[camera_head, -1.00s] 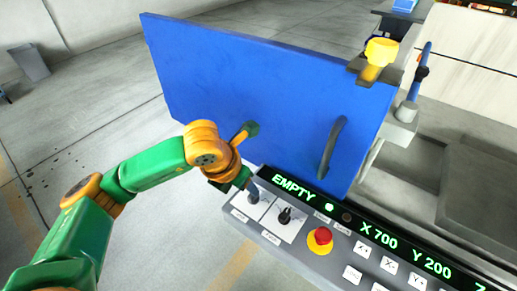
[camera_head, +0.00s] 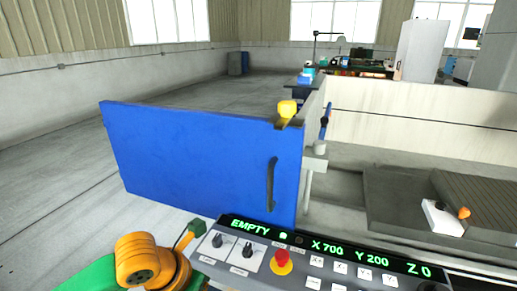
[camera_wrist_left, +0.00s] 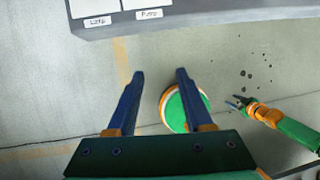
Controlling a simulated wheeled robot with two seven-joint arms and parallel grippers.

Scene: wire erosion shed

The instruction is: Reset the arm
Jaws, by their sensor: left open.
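My left arm shows at the bottom left of the head view as an orange joint (camera_head: 140,262) with green links. Its fingers are not clear there. In the left wrist view my left gripper (camera_wrist_left: 158,76) is open, with nothing between its two dark blue fingers, above the floor and just off the panel's edge (camera_wrist_left: 190,20). Another green and orange arm, probably my right, ends in a small gripper (camera_wrist_left: 240,103) at the right of that view, too small to judge. The control panel (camera_head: 345,260) reads EMPTY, X 700, Y 200, Z 0.
Two black knobs (camera_head: 247,249) and a red stop button (camera_head: 281,258) sit on the panel near my left arm. The floor at left is clear.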

